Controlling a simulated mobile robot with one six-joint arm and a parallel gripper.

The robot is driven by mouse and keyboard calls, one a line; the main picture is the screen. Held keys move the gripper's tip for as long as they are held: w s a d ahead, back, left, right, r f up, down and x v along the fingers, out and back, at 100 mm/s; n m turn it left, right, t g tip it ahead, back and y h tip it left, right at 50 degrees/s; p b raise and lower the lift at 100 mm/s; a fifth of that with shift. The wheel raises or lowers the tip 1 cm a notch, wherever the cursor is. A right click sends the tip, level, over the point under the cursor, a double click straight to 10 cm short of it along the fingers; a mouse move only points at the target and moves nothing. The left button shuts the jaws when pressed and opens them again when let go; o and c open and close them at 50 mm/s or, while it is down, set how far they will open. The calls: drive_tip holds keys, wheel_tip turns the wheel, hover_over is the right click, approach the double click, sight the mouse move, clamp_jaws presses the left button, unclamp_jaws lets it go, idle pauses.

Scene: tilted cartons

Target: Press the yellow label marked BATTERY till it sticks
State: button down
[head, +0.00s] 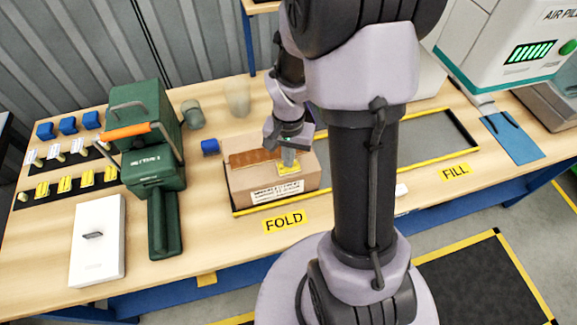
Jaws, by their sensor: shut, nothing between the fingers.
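A brown cardboard carton (238,186) stands on the bench behind the FOLD sign, with a strip of brown tape (250,157) across its top and a white printed label (277,191) on its front side. A small yellow label (284,170) lies on the carton's top, right of the tape. Its print is too small to read. My gripper (289,161) is shut and points down at the yellow label, partly covering it. I cannot tell whether the fingertips touch the label.
A green tape machine (155,170) with an orange handle stands left of the carton. A white box (97,240) lies at the front left. Yellow, white and blue pieces sit in rows at far left.

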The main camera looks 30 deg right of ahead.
drive_tip(key=shift+f+b, duration=0.5)
drive_tip(key=shift+f, duration=0.15)
wheel_tip(320, 180, up, 7)
drive_tip(key=p, duration=0.5)
drive_tip(key=shift+p, duration=0.3)
drive_tip(key=s+a+r+n+t+y+b, duration=0.2)
drive_tip(key=s+a+r+n+t+b, duration=0.2)
drive_tip(key=s+a+r+b, duration=0.5)
drive_tip(key=s+a+r+t, duration=0.1)
drive_tip(key=s+a+r, duration=0.1)
drive_tip(key=a, duration=0.3)
drive_tip(key=shift+s+a+r+n+t, duration=0.2)
drive_tip(key=shift+a+r+n+t, duration=0.15)
drive_tip(key=shift+r, duration=0.25)
